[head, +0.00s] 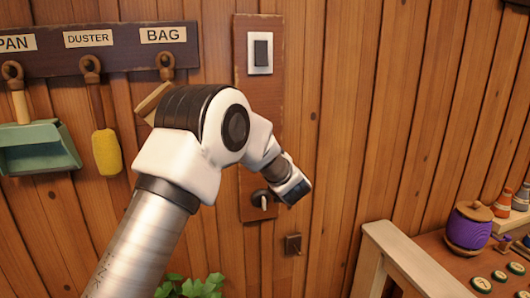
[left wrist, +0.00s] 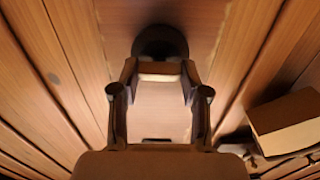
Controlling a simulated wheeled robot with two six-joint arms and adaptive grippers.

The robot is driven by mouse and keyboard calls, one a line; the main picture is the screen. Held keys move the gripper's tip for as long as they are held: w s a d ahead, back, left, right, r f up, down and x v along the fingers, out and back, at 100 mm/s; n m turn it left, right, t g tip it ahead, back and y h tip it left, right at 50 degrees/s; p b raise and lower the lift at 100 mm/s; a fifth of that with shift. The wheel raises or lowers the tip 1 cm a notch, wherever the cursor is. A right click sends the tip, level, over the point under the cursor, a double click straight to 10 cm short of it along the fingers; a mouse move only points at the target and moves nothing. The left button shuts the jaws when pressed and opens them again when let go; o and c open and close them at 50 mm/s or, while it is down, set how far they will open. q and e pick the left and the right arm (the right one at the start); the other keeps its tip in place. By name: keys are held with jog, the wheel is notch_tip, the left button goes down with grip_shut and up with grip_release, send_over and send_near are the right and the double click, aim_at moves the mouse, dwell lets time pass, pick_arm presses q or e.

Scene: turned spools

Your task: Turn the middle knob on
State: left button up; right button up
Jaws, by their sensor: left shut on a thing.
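A tall brown panel (head: 243,90) is fixed to the plank wall. It has a dark rocker switch (head: 261,53) at its top and a round dark knob with a pale lever (head: 262,198) at its bottom. My left arm crosses the panel's middle in the head view and hides the middle knob and my gripper's fingers there. In the left wrist view my left gripper (left wrist: 160,76) is shut on a pale bar in front of a round dark base, the middle knob (left wrist: 160,40). My right gripper is out of view.
Left of the panel, a dustpan (head: 38,148) and a yellow duster (head: 106,152) hang from a labelled rack (head: 55,62). A tan block (left wrist: 285,125) is close to the gripper in the left wrist view. A table with a pale rail (head: 405,255) and a purple pot (head: 468,229) is at the right.

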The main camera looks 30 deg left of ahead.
pick_arm(q)
jog(key=shift+r, duration=0.1)
jog(key=m+p, duration=0.3)
jog(key=m, duration=0.6)
jog(key=m+p, duration=0.4)
jog(key=m, duration=0.4)
jog(key=shift+w+d+f+m, duration=0.1)
jog(key=shift+w+f+m, duration=0.1)
jog(key=shift+m, duration=0.2)
dwell(0.5)
jog(key=o, duration=1.1)
jog(key=shift+o, duration=0.2)
